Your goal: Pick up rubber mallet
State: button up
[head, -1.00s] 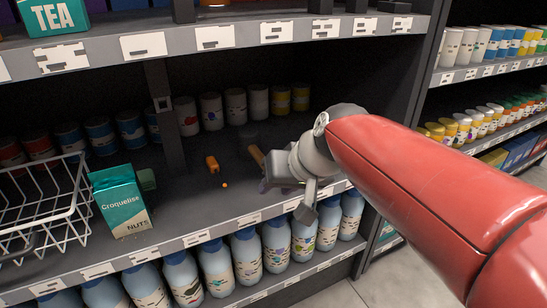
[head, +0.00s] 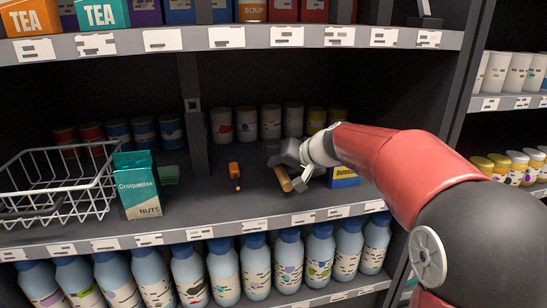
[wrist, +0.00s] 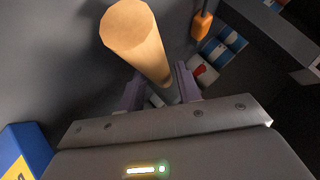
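The rubber mallet shows mainly as its pale wooden handle (head: 283,179), tilted over the middle shelf, with its end large and close in the wrist view (wrist: 136,38). My gripper (head: 291,171) is at the handle, low over the shelf. In the wrist view the handle runs down between the two purple fingers (wrist: 160,88), one on each side. Whether the fingers press on it cannot be told. The mallet head is not clearly visible; the gripper and handle hide that area.
A blue and yellow box (head: 344,177) stands just right of the gripper. A small orange item (head: 234,170) lies to the left. A green nuts carton (head: 138,186) and a white wire basket (head: 60,190) are farther left. Cans (head: 245,124) line the back; the upper shelf (head: 275,38) is overhead.

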jog(key=shift+x, duration=1)
grip_shut()
